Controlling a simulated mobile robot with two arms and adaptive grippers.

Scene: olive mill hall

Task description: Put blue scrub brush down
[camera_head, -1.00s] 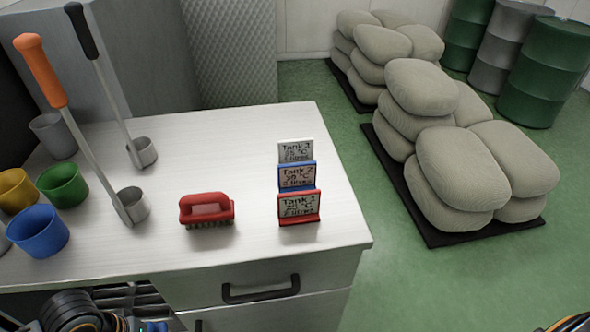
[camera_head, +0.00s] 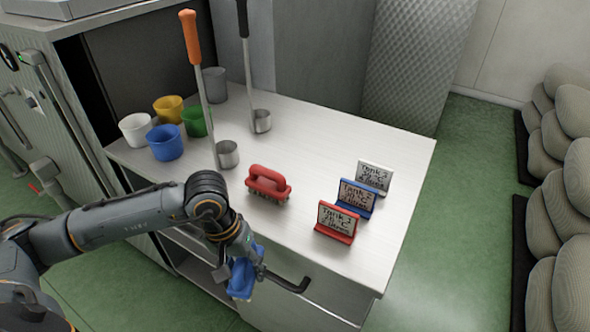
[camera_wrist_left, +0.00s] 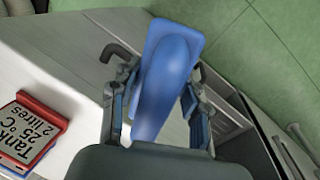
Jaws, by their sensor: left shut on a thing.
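The blue scrub brush (camera_head: 242,279) is held in my left gripper (camera_head: 243,262), in front of the counter's front edge and beside a drawer handle. In the left wrist view the blue scrub brush (camera_wrist_left: 168,75) lies between the two fingers of my left gripper (camera_wrist_left: 160,105), which are shut on it. Its bristles are hidden there. The counter top (camera_head: 290,225) has bare room near its front edge, between a red scrub brush (camera_head: 268,184) and the red sign. My right gripper does not show.
Red (camera_head: 337,221), blue (camera_head: 356,198) and white (camera_head: 374,177) tank signs stand on the right part of the counter. Two ladles (camera_head: 228,154) and several coloured cups (camera_head: 165,142) stand on its left. A drawer handle (camera_head: 288,284) juts from the front.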

